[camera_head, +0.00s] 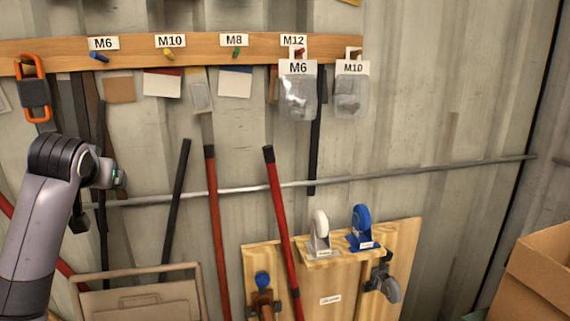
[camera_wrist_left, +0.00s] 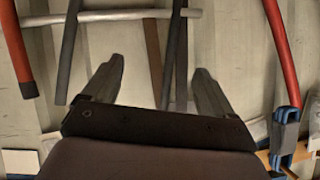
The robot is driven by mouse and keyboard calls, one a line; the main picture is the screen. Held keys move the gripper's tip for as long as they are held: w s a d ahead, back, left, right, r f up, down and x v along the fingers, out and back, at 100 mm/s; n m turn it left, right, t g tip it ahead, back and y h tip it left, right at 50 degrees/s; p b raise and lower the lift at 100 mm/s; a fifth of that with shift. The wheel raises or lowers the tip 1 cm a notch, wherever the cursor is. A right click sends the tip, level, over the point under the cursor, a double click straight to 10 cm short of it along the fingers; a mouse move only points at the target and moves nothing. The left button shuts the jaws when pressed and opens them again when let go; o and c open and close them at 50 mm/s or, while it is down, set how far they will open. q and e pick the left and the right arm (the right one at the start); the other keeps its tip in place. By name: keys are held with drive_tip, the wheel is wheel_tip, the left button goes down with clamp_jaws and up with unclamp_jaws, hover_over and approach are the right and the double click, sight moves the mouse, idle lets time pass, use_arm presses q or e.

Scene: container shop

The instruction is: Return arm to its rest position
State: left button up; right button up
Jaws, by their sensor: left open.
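My left arm (camera_head: 38,230) rises from the lower left in the head view and bends near the wall rail. Its jaws are hard to make out there. In the left wrist view, my left gripper (camera_wrist_left: 158,78) has its two dark fingers spread wide with nothing held between them. Dark and red handles stand behind the fingers, apart from them as far as I can tell. My right gripper is not in view.
A wooden peg board (camera_head: 200,50) carries labelled pegs and two hanging bags, M6 (camera_head: 297,98) and M10 (camera_head: 350,97). A metal bar (camera_head: 400,172) crosses the wall. Long-handled tools lean below. A plywood caster board (camera_head: 330,285) and cardboard box (camera_head: 540,270) stand right.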

use_arm(q)
drive_tip(key=s+d+f+m+g+h, duration=0.1)
drive_tip(key=s+d+f, duration=0.25)
drive_tip(key=f, duration=0.45)
drive_tip(key=s+d+f+m+g+h, duration=0.1)
drive_tip(key=s+d+f, duration=0.2)
drive_tip(key=s+f, duration=0.35)
drive_tip(key=s+d+f+m+g+h, duration=0.1)
drive_tip(key=s+d+f, duration=0.15)
drive_tip(key=f, duration=0.65)
drive_tip(key=s+d+f+g+h, duration=0.1)
drive_tip(key=s+d+f, duration=0.25)
drive_tip(key=s, duration=0.45)
drive_tip(key=s+d+f+m+g+h, duration=0.15)
drive_tip(key=s+f, duration=0.25)
drive_tip(key=s, duration=0.4)
drive_tip(key=s+d+f+g, duration=0.2)
drive_tip(key=s+d+f, duration=0.15)
drive_tip(key=s, duration=0.55)
drive_tip(key=w+d+f+t+h, duration=0.2)
drive_tip(key=w+f+t, duration=0.5)
drive_tip(key=f, duration=0.2)
drive_tip(key=shift+d, duration=0.1)
idle(2.1)
